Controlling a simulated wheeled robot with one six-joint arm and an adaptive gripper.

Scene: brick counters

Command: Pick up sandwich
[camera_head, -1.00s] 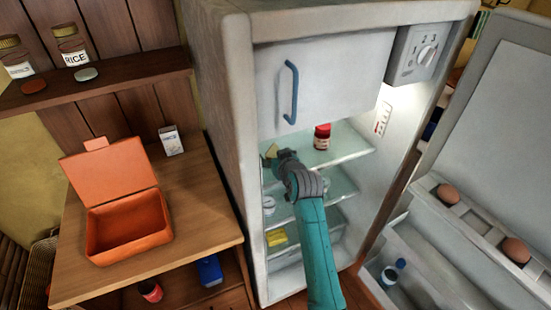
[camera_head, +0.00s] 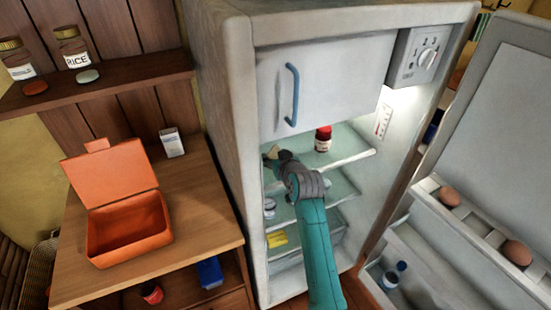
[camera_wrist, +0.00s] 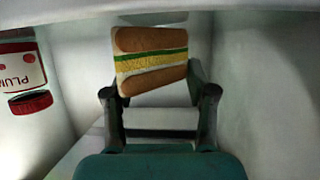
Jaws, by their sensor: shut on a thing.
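The sandwich (camera_wrist: 150,60) shows in the wrist view as two brown bread slices with yellow, green and white filling between them. It sits between the two fingers of my gripper (camera_wrist: 158,95), which is shut on it. The sandwich looks slightly tilted. In the head view a small tan part of the sandwich (camera_head: 272,152) shows at the tip of my gripper (camera_head: 276,158), inside the open fridge (camera_head: 228,120) at the left of the upper shelf. My arm hides part of the shelves there.
A red-capped jar (camera_head: 322,140) stands on the upper shelf (camera_head: 350,146), right of my gripper. A yellow item (camera_head: 277,239) and a small jar (camera_head: 269,208) sit lower. An open orange lunchbox (camera_head: 130,228) stands on the wooden counter (camera_head: 195,215). The fridge door (camera_head: 490,140) is open at right.

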